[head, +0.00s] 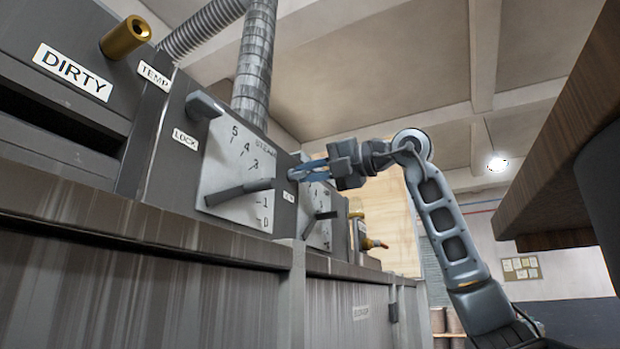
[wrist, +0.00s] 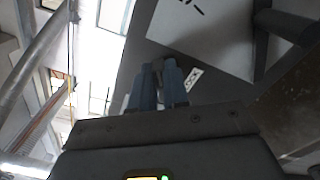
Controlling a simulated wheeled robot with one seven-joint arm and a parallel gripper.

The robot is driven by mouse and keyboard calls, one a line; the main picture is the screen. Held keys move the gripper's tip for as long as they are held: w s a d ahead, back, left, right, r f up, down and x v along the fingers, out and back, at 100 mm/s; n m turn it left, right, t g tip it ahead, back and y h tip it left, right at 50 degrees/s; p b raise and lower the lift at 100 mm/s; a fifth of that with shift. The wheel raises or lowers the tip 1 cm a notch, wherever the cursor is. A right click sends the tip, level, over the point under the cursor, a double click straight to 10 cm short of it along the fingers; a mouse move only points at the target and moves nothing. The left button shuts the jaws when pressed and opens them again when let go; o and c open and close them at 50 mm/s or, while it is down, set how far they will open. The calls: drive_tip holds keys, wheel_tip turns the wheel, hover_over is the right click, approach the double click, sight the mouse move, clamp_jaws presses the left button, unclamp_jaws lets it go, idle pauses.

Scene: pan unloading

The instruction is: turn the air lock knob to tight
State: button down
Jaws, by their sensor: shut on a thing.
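My gripper (head: 294,174) reaches in from the right to the grey machine front, its blue fingers level and shut at the panel between the two dial plates. It is shut on a small knob there, taken as the air lock knob; the fingers hide nearly all of it, so its setting cannot be told. In the wrist view the fingers of my gripper (wrist: 158,75) are close together against the dark panel. A small white label (head: 289,197) is just below the fingertips, too small to read; it also shows in the wrist view (wrist: 194,79).
The STEAM dial plate (head: 226,165) with its dark lever (head: 240,192) is left of my gripper. A second plate (head: 318,225) with a lever is to the right. A dark handle (head: 204,106) juts out above the LOCK label (head: 185,139). A brown overhang (head: 570,130) is at right.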

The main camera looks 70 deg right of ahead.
drive_tip(key=m+b, duration=0.1)
drive_tip(key=m, duration=0.1)
drive_tip(key=m+b, duration=0.1)
drive_tip(key=m, duration=0.1)
drive_tip(key=m+b, duration=0.1)
drive_tip(key=m, duration=0.1)
drive_tip(key=shift+d+f+m+b, duration=0.1)
drive_tip(key=shift+f+m+b, duration=0.2)
drive_tip(key=shift+f, duration=0.05)
idle(0.5)
drive_tip(key=c, duration=1.1)
unclamp_jaws()
drive_tip(key=s+b, duration=0.1)
drive_tip(key=s, duration=0.6)
drive_tip(key=shift+s+a+b, duration=0.2)
drive_tip(key=shift+s+b, duration=0.2)
